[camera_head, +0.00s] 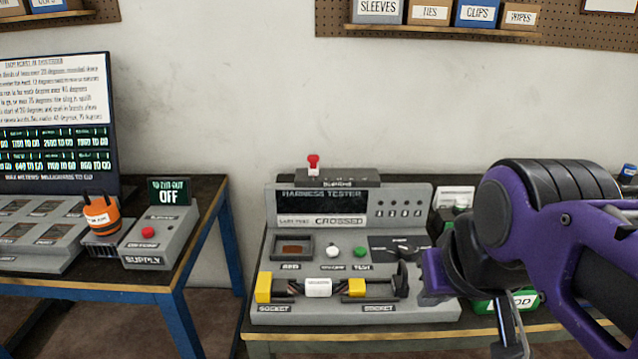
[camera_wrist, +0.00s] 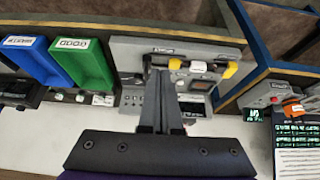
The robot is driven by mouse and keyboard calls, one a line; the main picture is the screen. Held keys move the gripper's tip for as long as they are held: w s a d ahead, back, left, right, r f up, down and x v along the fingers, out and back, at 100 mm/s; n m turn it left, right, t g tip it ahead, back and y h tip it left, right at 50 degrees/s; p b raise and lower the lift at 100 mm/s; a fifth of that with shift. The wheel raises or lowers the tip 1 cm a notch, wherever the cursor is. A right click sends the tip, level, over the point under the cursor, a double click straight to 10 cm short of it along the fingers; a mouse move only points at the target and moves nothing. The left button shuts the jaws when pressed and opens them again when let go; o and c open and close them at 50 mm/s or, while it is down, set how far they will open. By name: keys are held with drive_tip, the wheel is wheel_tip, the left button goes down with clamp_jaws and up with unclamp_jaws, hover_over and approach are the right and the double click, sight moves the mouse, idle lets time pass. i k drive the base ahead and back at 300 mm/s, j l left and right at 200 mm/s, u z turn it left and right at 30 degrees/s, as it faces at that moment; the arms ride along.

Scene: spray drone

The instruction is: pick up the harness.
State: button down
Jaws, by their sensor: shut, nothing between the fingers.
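The harness (camera_head: 318,288) lies across the front of the grey tester (camera_head: 340,316), with a white label in its middle and yellow connectors near the two sockets. In the head view my purple arm comes in from the right and hides the tester's right side.
Green (camera_wrist: 82,62) and blue (camera_wrist: 27,58) bins sit beside the tester. A supply box (camera_head: 163,238) and orange object (camera_head: 102,214) stand on the left table, across a gap.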

sight(280, 286)
drive_tip(key=j+z, duration=0.2)
drive_tip(key=j, duration=1.35)
drive_tip(key=k+j, duration=0.1)
drive_tip(key=k, duration=0.3)
drive_tip(key=i+j, duration=0.4)
drive_tip(key=i+j+z, duration=0.05)
drive_tip(key=j, duration=0.05)
